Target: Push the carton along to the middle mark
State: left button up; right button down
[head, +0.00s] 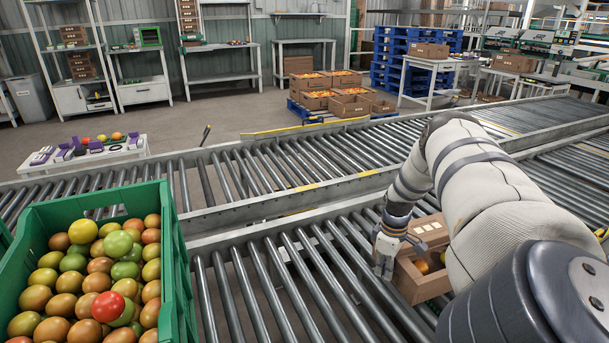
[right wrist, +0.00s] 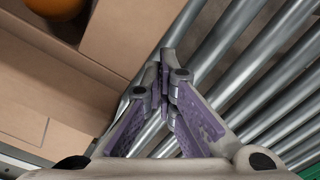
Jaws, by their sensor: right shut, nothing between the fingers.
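The brown carton (head: 424,287) stands on the near roller conveyor at the right, partly hidden behind my right arm. Its flap is up and a few red and orange tomatoes show inside. My right gripper (head: 384,268) is shut and empty, pointing down at the carton's left side. In the right wrist view the closed fingertips (right wrist: 163,77) are beside the carton wall (right wrist: 70,85); I cannot tell whether they touch it. Yellow marks (head: 368,173) show on the rail between the conveyors, but I cannot tell which is the middle mark. My left gripper is not in view.
A green crate (head: 172,250) full of tomatoes stands at the left. The near rollers (head: 285,285) between crate and carton are clear. A second conveyor (head: 300,165) runs behind, also empty. Cartons of tomatoes (head: 318,102) stand on a pallet farther back.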

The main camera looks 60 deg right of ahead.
jog(key=shift+s+d+f+b, duration=0.1)
jog(key=shift+s+d+b, duration=0.4)
jog(key=shift+d, duration=0.5)
jog(key=shift+s+d+b, duration=0.25)
jog(key=shift+s+d, duration=0.5)
jog(key=shift+d, duration=0.2)
jog(key=shift+s+d+f+b, duration=0.1)
jog(key=shift+s+d+b, duration=0.4)
jog(key=shift+d, duration=0.5)
jog(key=s+d+b, duration=0.2)
jog(key=d, duration=0.1)
jog(key=shift+s+d+b, duration=0.15)
jog(key=shift+d+b, duration=0.15)
jog(key=shift+b, duration=0.05)
jog(key=shift+s+d+r+b, duration=0.15)
jog(key=shift+s+d+b, duration=0.1)
jog(key=shift+d+b, duration=0.1)
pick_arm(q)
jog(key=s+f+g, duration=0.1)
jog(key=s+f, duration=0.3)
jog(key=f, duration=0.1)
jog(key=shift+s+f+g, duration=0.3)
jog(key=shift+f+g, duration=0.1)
pick_arm(e)
jog(key=shift+r, duration=0.1)
jog(key=shift+w, duration=0.1)
